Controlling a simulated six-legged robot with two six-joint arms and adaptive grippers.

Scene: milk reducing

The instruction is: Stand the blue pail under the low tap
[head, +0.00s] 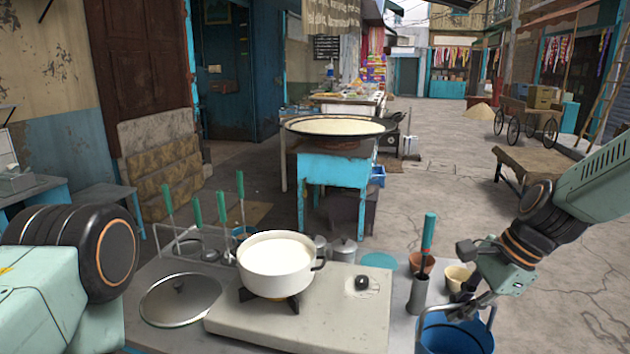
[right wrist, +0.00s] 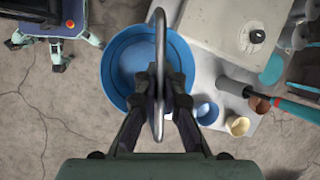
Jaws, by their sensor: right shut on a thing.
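The blue pail (head: 455,338) is at the bottom right of the head view, by the right end of the counter, cut off by the frame. My right gripper (head: 470,304) is above it, shut on its handle. In the right wrist view the grey handle loop (right wrist: 158,45) stands between the fingers of the right gripper (right wrist: 159,88). The pail (right wrist: 113,78) hangs or stands below, open and seemingly empty; I cannot tell whether it touches anything. Of my left arm only a link shows; its gripper is out of view. I cannot make out a low tap.
A white pot of milk (head: 270,272) sits on the stove (head: 325,310). Paved floor (head: 560,290) lies open to the right; a wooden bench (head: 540,160) stands beyond.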

